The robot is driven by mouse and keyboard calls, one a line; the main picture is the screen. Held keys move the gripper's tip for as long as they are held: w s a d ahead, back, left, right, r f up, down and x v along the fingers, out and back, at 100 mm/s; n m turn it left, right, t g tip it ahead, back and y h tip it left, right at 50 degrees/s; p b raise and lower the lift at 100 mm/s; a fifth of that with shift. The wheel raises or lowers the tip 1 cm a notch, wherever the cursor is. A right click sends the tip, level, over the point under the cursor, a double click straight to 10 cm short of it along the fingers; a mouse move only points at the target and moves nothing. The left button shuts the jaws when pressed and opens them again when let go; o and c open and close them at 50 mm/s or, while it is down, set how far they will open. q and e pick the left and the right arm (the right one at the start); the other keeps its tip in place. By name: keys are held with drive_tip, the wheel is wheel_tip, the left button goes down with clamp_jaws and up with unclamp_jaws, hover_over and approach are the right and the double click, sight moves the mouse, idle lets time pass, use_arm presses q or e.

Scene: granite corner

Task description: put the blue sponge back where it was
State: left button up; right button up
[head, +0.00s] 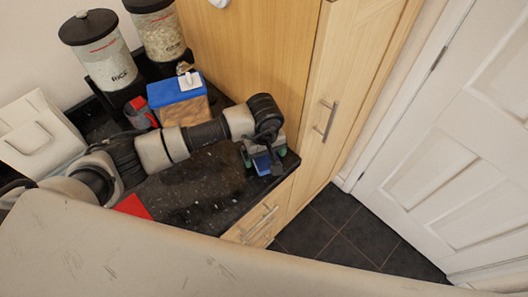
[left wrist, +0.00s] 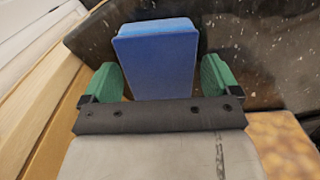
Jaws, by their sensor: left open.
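The blue sponge (head: 262,165) is on the black granite counter (head: 205,183), near the counter's right end by the wooden cabinet. My left gripper (head: 264,156) is over it, reaching across the counter. In the left wrist view the sponge (left wrist: 157,62) stands between the two green fingers (left wrist: 160,80) of the gripper. The fingers are open, with a narrow gap showing on each side of the sponge. The sponge's lower part is hidden behind the dark gripper body. My right gripper is in neither view.
A blue-lidded box (head: 178,98), a rice dispenser (head: 103,52) and a second dispenser (head: 158,30) stand at the back. A white appliance (head: 40,135) is at left. A red flat item (head: 133,206) lies at the front. A tall cabinet (head: 340,90) borders the right.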

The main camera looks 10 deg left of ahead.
use_arm(q)
drive_tip(key=shift+r, duration=0.15)
drive_tip(key=shift+w+r, duration=0.1)
drive_tip(key=shift+r, duration=0.15)
wheel_tip(320, 180, up, 12)
drive_tip(key=b, duration=0.3)
drive_tip(key=shift+f+b, duration=0.25)
drive_tip(key=shift+b, duration=0.1)
